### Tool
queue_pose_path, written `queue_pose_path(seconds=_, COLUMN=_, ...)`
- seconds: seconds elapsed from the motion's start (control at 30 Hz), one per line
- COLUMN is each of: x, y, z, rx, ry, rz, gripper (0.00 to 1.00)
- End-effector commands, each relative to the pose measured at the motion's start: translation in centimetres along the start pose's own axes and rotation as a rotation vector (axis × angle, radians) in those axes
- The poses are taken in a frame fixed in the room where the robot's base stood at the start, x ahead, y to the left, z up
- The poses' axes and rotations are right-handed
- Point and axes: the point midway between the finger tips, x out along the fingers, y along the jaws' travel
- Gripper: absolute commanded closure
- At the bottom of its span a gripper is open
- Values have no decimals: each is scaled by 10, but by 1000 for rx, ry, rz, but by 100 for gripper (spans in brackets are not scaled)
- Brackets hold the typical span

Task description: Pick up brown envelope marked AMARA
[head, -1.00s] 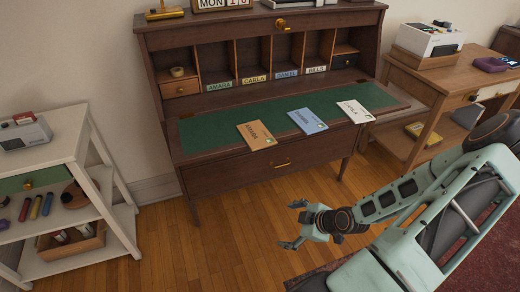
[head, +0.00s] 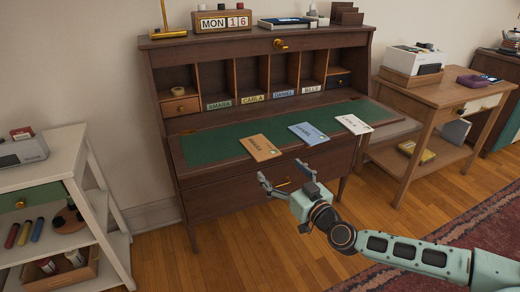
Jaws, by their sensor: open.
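The brown envelope (head: 260,148) marked AMARA lies on the desk's green writing surface (head: 212,150), near its front edge. It is the leftmost of three envelopes. A blue envelope (head: 308,134) and a white envelope (head: 354,124) lie to its right. My gripper (head: 283,172) is open and empty in front of the desk. Its fingers point toward the desk, just below and right of the brown envelope in the picture, and do not touch it.
The desk's pigeonholes carry name labels, with an AMARA label (head: 219,105) at the left. A white shelf cart (head: 62,160) stands at left, a wooden side table (head: 430,98) at right. Wooden floor (head: 235,240) lies open in front.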

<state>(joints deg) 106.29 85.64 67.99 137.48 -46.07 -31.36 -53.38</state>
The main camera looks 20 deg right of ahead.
Motion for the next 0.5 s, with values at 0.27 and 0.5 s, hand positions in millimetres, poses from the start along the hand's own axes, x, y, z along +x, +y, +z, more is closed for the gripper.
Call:
queue_pose_path(seconds=0.27, x=20, y=0, z=1, rx=-1, ry=-1, rz=0, gripper=15)
queue_pose_path(seconds=0.5, x=55, y=4, z=-3, rx=0, ry=-1, rz=-2, gripper=15)
